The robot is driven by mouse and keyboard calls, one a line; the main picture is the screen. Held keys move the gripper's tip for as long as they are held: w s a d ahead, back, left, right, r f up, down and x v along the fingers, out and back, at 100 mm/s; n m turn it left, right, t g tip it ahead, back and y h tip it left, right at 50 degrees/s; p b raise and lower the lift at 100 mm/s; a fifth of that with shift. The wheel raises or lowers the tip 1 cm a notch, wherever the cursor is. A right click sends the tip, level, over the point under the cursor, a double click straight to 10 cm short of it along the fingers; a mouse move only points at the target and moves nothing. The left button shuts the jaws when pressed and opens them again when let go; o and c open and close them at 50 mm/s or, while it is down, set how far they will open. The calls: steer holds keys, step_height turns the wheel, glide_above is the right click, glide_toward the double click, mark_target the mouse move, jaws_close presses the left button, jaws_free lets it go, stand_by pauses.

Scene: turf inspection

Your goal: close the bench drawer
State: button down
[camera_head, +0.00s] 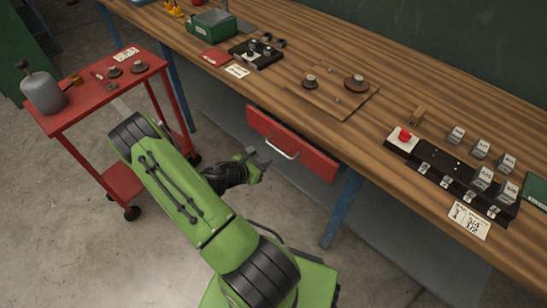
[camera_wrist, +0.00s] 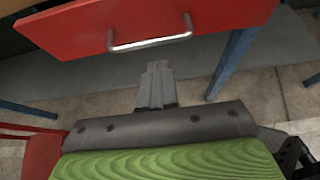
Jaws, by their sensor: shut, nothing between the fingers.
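The bench drawer (camera_head: 309,152) has a red front with a silver bar handle (camera_head: 281,148) and hangs under the wooden workbench's front edge. In the wrist view the red drawer front (camera_wrist: 225,12) fills the top, with its handle (camera_wrist: 150,42) at its lower middle. How far the drawer stands out is hard to tell. My gripper (camera_head: 265,158) is just left of the handle in the head view, apart from it. In the wrist view my gripper's fingers (camera_wrist: 157,66) are together and empty, below the handle. The drawer's inside is hidden.
The workbench (camera_head: 330,65) carries a wooden board (camera_head: 332,100), a red button box (camera_head: 402,140) and several metal blocks. A blue bench leg (camera_head: 342,208) stands right of the drawer. A red cart (camera_head: 90,100) with a grey canister stands left. Concrete floor shows between.

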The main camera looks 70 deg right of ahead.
mark_target(288, 145)
steer(key=d, duration=0.1)
steer(key=s+d, duration=0.1)
steer(key=d, duration=0.1)
steer(key=shift+s+d+f, duration=0.3)
steer(key=shift+f, duration=0.1)
steer(key=d, duration=0.1)
steer(key=s+d, duration=0.1)
steer(key=d, duration=0.1)
steer(key=s+d, duration=0.1)
steer(key=shift+d+r+p, duration=0.1)
steer(key=shift+d+p, duration=0.05)
steer(key=shift+p, duration=0.2)
steer(key=shift+w, duration=0.1)
steer(key=shift+w+a, duration=0.2)
steer(key=f+p+v, duration=0.1)
steer(key=p+v, duration=0.1)
steer(key=v, duration=1.1)
steer(key=shift+a+r+p, duration=0.15)
steer(key=shift+a+p, duration=0.15)
steer(key=shift+a, duration=0.1)
